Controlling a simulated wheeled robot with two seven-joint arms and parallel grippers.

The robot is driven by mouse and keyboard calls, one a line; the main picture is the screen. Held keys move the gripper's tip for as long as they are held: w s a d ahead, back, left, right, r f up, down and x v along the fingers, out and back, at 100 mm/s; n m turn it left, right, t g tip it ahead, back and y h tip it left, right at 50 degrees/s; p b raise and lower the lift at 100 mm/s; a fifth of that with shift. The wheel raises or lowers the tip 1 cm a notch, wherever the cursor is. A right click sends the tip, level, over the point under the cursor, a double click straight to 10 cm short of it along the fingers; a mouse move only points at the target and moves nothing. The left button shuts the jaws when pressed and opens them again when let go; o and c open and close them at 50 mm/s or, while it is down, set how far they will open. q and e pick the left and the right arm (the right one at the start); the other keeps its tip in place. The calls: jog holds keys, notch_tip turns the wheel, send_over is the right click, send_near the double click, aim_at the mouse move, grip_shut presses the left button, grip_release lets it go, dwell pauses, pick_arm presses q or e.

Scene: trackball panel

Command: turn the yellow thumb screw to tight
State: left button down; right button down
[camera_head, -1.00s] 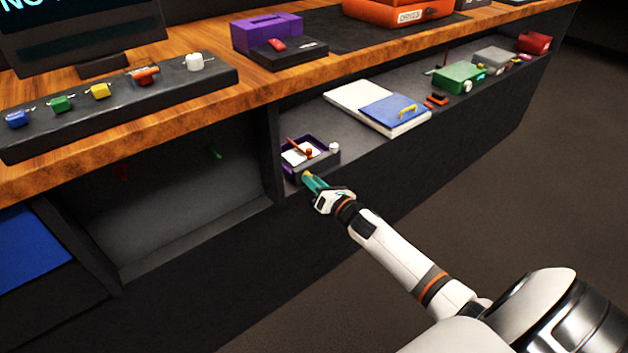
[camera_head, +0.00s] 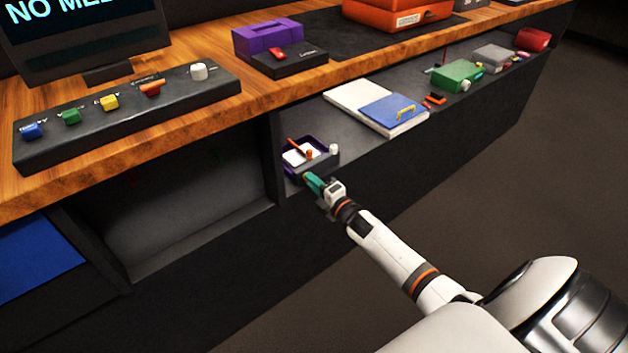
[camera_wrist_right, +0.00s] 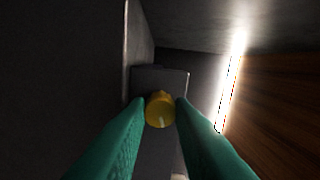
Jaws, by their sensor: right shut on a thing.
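The yellow thumb screw (camera_wrist_right: 160,109) shows in the right wrist view as a round yellow knob with a small pale mark near its lower edge. It sits on the face of a dark grey block. My right gripper (camera_wrist_right: 161,112) has its two green fingers on either side of the screw, closed on it. In the head view my right gripper (camera_head: 311,181) reaches the front of the small purple-edged trackball panel (camera_head: 321,167) on the lower shelf, and the screw is hidden there by the fingers. The screw's degree of tightness cannot be told. My left gripper is not in view.
The panel stands beside a dark shelf divider (camera_head: 276,150). A white board with a blue pad (camera_head: 393,109) lies right of it. The wooden counter (camera_head: 205,110) overhangs above, with a black control strip (camera_head: 130,118) on it. Open floor lies in front.

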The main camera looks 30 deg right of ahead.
pick_arm(q)
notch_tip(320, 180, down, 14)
jog(key=p, duration=0.4)
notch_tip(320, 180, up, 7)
jog(key=b, duration=0.2)
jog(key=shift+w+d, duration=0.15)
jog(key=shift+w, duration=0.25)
pick_arm(e)
jog(key=shift+f+m, duration=0.1)
jog(key=shift+m, duration=16)
